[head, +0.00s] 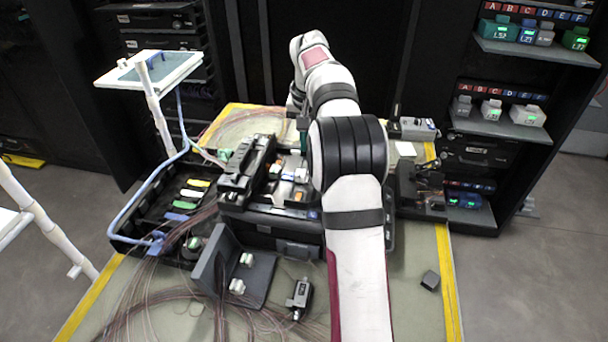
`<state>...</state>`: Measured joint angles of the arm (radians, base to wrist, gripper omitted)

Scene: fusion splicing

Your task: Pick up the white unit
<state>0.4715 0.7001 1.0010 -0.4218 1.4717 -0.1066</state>
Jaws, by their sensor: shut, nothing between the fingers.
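Several pale units could match the white unit, and I cannot tell which one is meant. Two small white units (237,286) and (247,259) sit at the dark angled bracket (262,283) at the front of the table. On the right rack's middle shelf stand a small white unit (491,111) and a wider white unit (528,115), both with green lights. My arm rises from the front of the table and bends away towards the back. My gripper is hidden behind the arm, apart from the units at the bracket and on the shelf.
The dark splicing machine (270,225) fills the table's middle, beside a black tray (140,232) with coloured pieces. Loose fibres lie at the front left. A black device (300,298) and a dark block (430,280) lie in front. The front right is mostly clear.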

